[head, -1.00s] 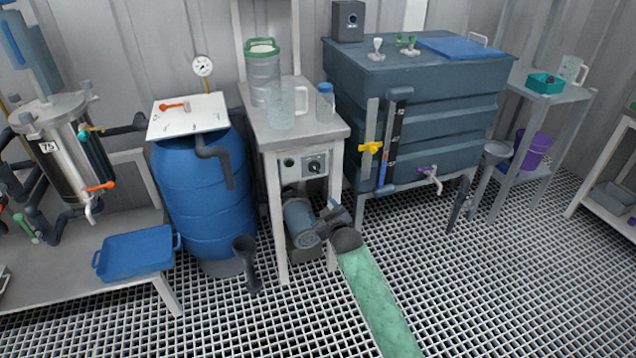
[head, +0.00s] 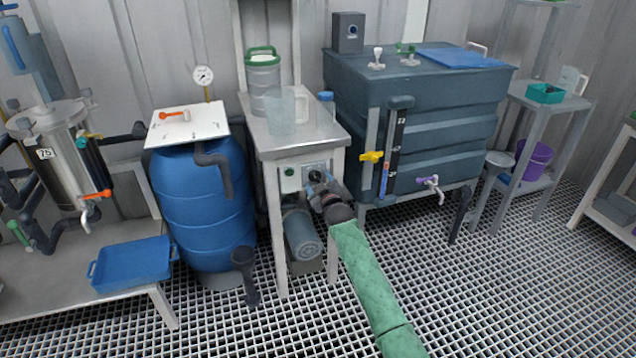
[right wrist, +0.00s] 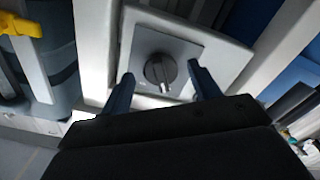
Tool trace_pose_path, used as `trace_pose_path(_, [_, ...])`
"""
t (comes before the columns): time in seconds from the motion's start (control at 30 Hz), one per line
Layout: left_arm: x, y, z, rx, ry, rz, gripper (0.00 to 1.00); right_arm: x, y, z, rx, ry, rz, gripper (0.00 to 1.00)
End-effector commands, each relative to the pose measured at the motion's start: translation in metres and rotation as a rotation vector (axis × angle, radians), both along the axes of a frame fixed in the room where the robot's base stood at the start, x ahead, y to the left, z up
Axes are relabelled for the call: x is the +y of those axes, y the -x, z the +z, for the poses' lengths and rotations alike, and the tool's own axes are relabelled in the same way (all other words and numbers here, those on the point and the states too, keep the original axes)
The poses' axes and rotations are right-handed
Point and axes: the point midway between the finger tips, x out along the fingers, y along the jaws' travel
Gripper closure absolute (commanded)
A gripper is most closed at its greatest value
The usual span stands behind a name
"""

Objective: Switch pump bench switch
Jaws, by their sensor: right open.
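The pump bench (head: 328,144) stands in the middle of the head view, with a control panel on its front below the top. The rotary switch on that panel is mostly hidden by my right gripper in the head view. In the right wrist view the switch (right wrist: 160,70) is a dark grey round knob on a light grey plate, its grip bar pointing nearly straight down the picture. My right gripper (head: 318,182) is right in front of the panel. Its two fingers (right wrist: 158,88) are open, one on each side of the knob, with visible gaps. My left gripper is not in view.
A jug (head: 281,115) and a green-lidded container (head: 263,78) stand on the bench. A pump motor (head: 302,235) sits below. A blue barrel (head: 205,205) is left, a dark tank (head: 440,110) with a yellow valve (head: 371,157) right.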

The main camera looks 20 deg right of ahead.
Motion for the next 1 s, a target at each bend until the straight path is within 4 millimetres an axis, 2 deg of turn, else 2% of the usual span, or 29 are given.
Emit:
trace_pose_path(0.17, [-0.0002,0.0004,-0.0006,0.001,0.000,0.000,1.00,0.0005,-0.0085,0.0001,0.000,0.000,0.000,0.38])
trace_pose_path(0.43, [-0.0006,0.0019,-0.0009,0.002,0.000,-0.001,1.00,0.0006,-0.0091,-0.0001,0.000,-0.001,0.000,0.38])
trace_pose_path(0.47, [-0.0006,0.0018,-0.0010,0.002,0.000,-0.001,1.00,0.0006,-0.0091,-0.0001,0.000,-0.001,0.000,0.42])
trace_pose_path(0.67, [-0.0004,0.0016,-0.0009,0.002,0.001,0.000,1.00,0.0007,-0.0090,-0.0001,0.000,-0.001,0.000,0.81])
trace_pose_path(1.0, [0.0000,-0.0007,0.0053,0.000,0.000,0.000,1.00,0.0011,-0.0088,0.0010,0.003,-0.044,0.000,0.81])
